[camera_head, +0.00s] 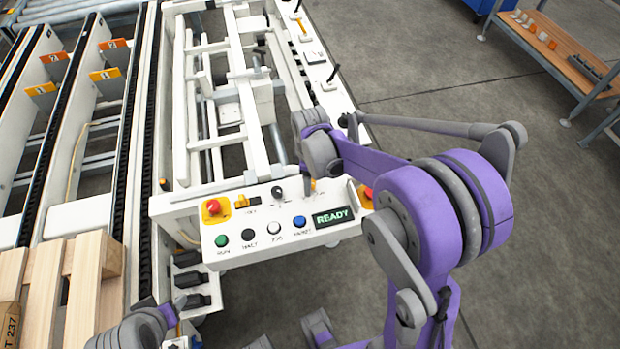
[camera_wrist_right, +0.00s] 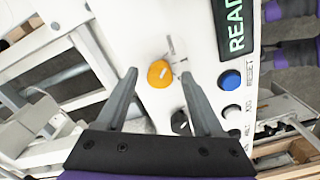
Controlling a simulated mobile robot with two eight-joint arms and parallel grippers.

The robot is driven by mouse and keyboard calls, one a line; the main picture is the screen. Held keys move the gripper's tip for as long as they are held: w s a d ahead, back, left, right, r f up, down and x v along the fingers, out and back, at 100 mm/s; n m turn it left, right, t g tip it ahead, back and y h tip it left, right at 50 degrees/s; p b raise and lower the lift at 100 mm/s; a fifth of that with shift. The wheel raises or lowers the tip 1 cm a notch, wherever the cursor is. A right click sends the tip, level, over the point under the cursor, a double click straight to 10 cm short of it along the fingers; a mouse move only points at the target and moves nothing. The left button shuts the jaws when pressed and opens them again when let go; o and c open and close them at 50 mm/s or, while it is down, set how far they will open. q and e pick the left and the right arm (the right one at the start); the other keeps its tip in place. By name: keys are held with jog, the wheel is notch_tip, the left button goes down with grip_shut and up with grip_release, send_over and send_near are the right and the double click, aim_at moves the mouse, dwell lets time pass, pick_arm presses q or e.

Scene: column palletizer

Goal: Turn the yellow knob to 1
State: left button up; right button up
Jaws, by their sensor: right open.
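The yellow knob (camera_wrist_right: 160,72) sits on the white control panel, beside the READY display, with a short white mark on its face. In the head view only a small piece of the yellow knob (camera_head: 313,186) shows behind my right gripper. My right gripper (camera_wrist_right: 159,76) is open, with one fingertip on each side of the knob. I cannot tell whether the fingers touch it. Numbers around the knob are not readable. My left arm's end (camera_head: 180,328) shows at the bottom left of the head view, and its jaws are not clear.
The panel (camera_head: 262,247) also carries a black knob (camera_head: 277,192), a red stop button (camera_head: 212,207), and green, black, white and blue buttons. The READY display (camera_head: 333,217) is lit. A wooden pallet (camera_head: 45,290) stands at left. Open floor lies right.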

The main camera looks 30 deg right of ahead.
grip_shut()
jog(key=shift+m, duration=0.3)
jog(key=m+b, duration=0.1)
jog(key=m, duration=0.2)
jog(key=shift+m, duration=0.4)
jog(key=shift+m+b, duration=0.35)
jog(key=shift+m, duration=1.85)
grip_release()
